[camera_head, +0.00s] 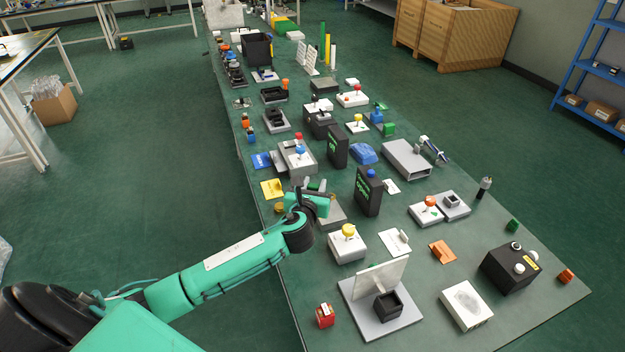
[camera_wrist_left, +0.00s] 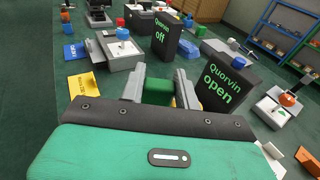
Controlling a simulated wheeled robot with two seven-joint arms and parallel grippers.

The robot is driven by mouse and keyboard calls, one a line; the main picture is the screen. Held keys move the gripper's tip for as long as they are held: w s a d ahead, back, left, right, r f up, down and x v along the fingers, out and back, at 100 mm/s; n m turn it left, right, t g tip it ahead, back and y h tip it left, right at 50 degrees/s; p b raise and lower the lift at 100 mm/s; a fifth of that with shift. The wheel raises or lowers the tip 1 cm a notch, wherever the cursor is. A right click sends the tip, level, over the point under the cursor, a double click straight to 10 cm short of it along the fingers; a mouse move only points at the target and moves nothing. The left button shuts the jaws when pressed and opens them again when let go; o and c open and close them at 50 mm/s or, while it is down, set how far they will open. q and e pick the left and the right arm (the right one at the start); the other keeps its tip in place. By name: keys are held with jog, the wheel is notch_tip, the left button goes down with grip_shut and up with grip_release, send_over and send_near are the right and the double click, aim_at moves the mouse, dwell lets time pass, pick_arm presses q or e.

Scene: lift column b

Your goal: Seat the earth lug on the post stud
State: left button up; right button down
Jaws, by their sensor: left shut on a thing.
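My left gripper (camera_head: 318,192) reaches over the left part of the bench. In the left wrist view my left gripper (camera_wrist_left: 158,92) is shut on a green block (camera_wrist_left: 157,90) between its grey fingers. The block seems to be the body of the earth lug; the lug's metal end is hidden. A grey block (camera_head: 331,214) lies under and beside the gripper in the head view. I cannot pick out the post stud for certain. My right gripper is not in view.
Black upright boxes marked "Quorvin open" (camera_wrist_left: 222,76) and "Quorvin off" (camera_wrist_left: 172,36) stand close to the gripper's right. A white box with a yellow knob (camera_head: 347,244) and a yellow card (camera_head: 272,188) are near. The bench (camera_head: 400,283) is crowded, with small bare gaps.

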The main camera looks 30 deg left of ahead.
pick_arm(q)
jog(key=shift+w+a+r+n+y, duration=0.2)
jog(key=shift+w+a, duration=0.2)
jog(key=shift+w, duration=0.2)
jog(key=shift+w+a+r+n+y, duration=0.1)
jog(key=shift+w+a+r, duration=0.1)
jog(key=shift+w+a, duration=0.3)
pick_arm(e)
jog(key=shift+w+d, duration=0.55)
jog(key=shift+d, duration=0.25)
pick_arm(q)
jog(key=shift+w, duration=0.1)
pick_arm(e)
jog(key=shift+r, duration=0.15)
